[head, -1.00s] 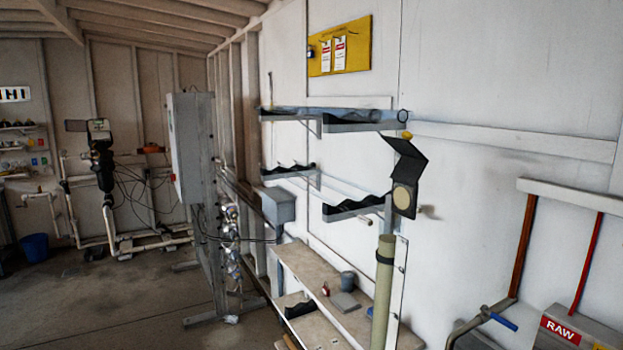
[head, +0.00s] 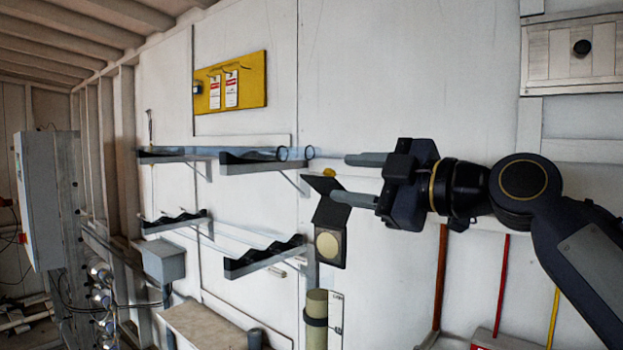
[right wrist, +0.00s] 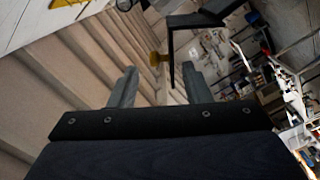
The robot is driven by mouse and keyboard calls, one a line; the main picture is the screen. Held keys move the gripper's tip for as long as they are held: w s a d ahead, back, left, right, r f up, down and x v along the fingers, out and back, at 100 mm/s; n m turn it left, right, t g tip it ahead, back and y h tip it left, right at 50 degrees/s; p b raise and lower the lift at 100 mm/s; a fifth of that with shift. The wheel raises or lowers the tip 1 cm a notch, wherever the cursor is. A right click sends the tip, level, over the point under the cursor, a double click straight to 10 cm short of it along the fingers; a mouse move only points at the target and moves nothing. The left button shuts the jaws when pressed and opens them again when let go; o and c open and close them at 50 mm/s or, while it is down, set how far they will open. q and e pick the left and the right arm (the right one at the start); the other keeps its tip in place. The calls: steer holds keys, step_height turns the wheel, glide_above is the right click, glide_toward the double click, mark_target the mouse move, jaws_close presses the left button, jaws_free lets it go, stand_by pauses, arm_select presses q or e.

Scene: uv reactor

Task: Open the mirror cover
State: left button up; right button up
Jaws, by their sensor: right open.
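The mirror cover appears to be the black hinged flap (head: 322,185) at the top of a dark panel (head: 329,220) with a round beige disc (head: 327,244), near the wall. The flap stands tilted out from the panel. My right gripper (head: 341,178) reaches in from the right, open and empty. Its lower fingertip overlaps the panel's upper part in the head view; I cannot tell whether they touch. In the right wrist view, both fingers of the right gripper (right wrist: 157,84) are spread, and a black plate (right wrist: 197,20) shows beyond them. My left gripper is out of view.
A yellow knob (head: 329,172) sits by the flap. Shelf brackets with clear tubes (head: 250,158) are to the left. A beige cylinder (head: 317,305) stands below the panel. A yellow tag board (head: 230,82) hangs above. The wall to the right is mostly bare behind my arm.

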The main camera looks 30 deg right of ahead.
mark_target(319, 185)
steer(key=shift+w+a+r, duration=0.15)
steer(key=shift+w+a, duration=0.1)
steer(key=shift+w, duration=0.2)
steer(key=p+x, duration=0.2)
steer(key=x, duration=0.4)
steer(key=shift+s+d, duration=0.1)
jaws_close()
